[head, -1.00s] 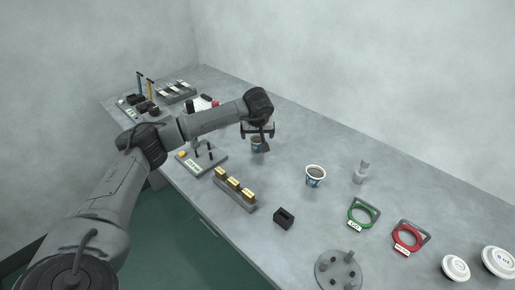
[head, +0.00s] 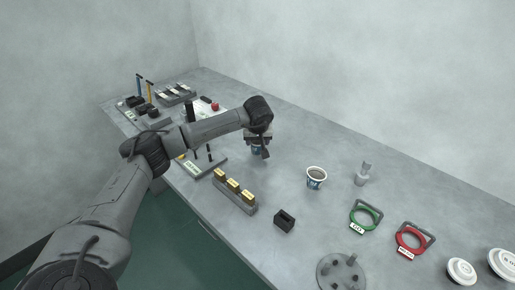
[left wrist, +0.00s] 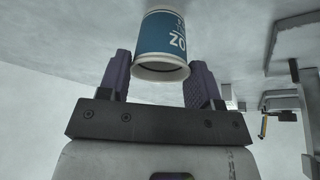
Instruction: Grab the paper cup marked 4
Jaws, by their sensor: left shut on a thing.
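My left gripper (head: 257,150) is at the far middle of the bench, lowered around a paper cup with a blue band (head: 256,151). In the left wrist view the white and blue cup (left wrist: 165,38) sits between the two purple-grey fingers (left wrist: 155,75), and the gripper is shut on it. Part of a white print shows on its band, but no number is readable. My right gripper is not in view.
A rack with yellow-topped blocks (head: 234,190) and a small black box (head: 284,221) stand in front. A grey fitting (head: 362,173), a green ring (head: 364,217), a red ring (head: 411,241) and white lids (head: 461,270) lie to the right. Bench is clear between the cups.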

